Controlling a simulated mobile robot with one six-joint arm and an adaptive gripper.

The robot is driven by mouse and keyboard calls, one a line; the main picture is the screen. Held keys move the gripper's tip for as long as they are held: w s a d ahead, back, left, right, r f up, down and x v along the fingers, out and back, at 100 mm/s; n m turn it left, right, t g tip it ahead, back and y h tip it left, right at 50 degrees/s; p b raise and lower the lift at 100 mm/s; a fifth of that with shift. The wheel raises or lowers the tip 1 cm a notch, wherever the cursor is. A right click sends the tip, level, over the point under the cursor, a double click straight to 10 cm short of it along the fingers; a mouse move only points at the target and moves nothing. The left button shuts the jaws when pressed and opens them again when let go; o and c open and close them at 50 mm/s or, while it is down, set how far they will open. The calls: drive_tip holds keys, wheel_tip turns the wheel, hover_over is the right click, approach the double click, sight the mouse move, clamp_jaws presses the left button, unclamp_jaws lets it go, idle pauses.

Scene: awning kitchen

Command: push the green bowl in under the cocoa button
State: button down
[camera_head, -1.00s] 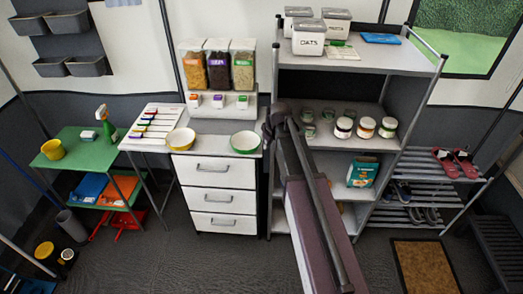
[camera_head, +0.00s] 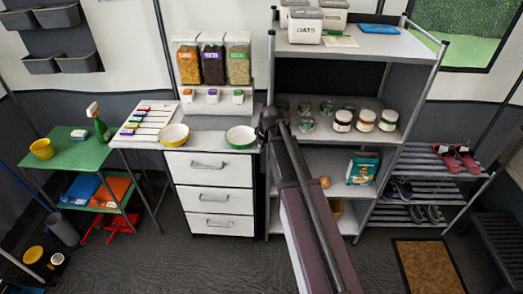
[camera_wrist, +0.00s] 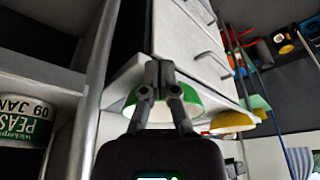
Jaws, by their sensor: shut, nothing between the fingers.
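The green bowl (camera_head: 240,137), white inside, stands on the white drawer unit's top (camera_head: 208,139), near its front right corner. It is in front of the dispenser's green-labelled button (camera_head: 238,96). Purple-labelled (camera_head: 213,96) and orange-labelled (camera_head: 187,96) buttons are left of it; the writing is too small to read, so I cannot tell which is cocoa. In the wrist view my gripper (camera_wrist: 160,68) is shut and empty, with its fingers in front of the green bowl (camera_wrist: 190,100); I cannot tell if they touch. My arm hides the gripper in the head view.
A yellow bowl (camera_head: 174,135) stands left of the green one, clear of it. Open shelves (camera_head: 330,159) with jars and a metal post adjoin the right side. A can (camera_wrist: 25,125) is close by in the wrist view. Counter between bowls and dispenser looks clear.

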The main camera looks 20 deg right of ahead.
sight(223, 130)
drive_tip(key=shift+w+a+f+b, duration=0.4)
drive_tip(key=shift+w+f, duration=0.1)
drive_tip(key=shift+w, duration=0.25)
drive_tip(key=shift+w+a+f+b, duration=0.35)
drive_tip(key=shift+w+f, duration=0.15)
drive_tip(key=shift+w, duration=0.2)
drive_tip(key=shift+w+a+f+b, duration=0.4)
drive_tip(key=shift+w+f, duration=0.1)
drive_tip(key=shift+w, duration=0.25)
drive_tip(key=w+a, duration=0.3)
drive_tip(key=w, duration=0.3)
drive_tip(key=w+a, duration=0.3)
drive_tip(key=w, duration=0.3)
drive_tip(key=w+a, duration=0.3)
drive_tip(key=w, duration=0.3)
drive_tip(key=shift+w+a, duration=0.15)
drive_tip(key=shift+s, duration=0.2)
